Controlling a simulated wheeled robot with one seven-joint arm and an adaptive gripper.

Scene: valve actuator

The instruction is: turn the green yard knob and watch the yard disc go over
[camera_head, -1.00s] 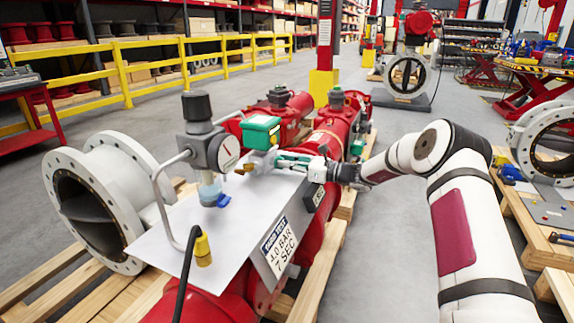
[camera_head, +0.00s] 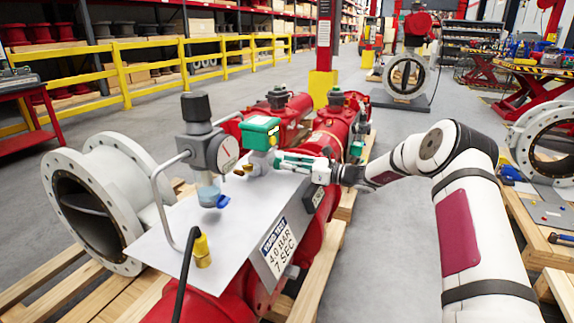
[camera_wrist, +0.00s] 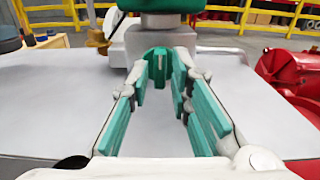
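The green knob (camera_wrist: 158,62) stands between my fingertips in the wrist view, on the grey body below a green box (camera_head: 260,132). My gripper (camera_head: 283,160) reaches in from the right over the pale plate. Its teal fingers (camera_wrist: 158,78) flank the knob closely and look closed on it; contact is hard to confirm. In the head view the fingers mostly hide the knob. The disc (camera_head: 82,190) shows as a dark plate inside the white flanged valve (camera_head: 50,200) at the left, tilted in the bore.
The pale plate (camera_head: 165,235) carries a gauge (camera_head: 224,152) with a tube handle and a test sign (camera_head: 277,246). Red actuator cylinders (camera_head: 335,130) lie behind on a wooden pallet. Yellow railing (camera_head: 150,75) stands behind. Grey floor (camera_head: 385,230) is open between the pallets.

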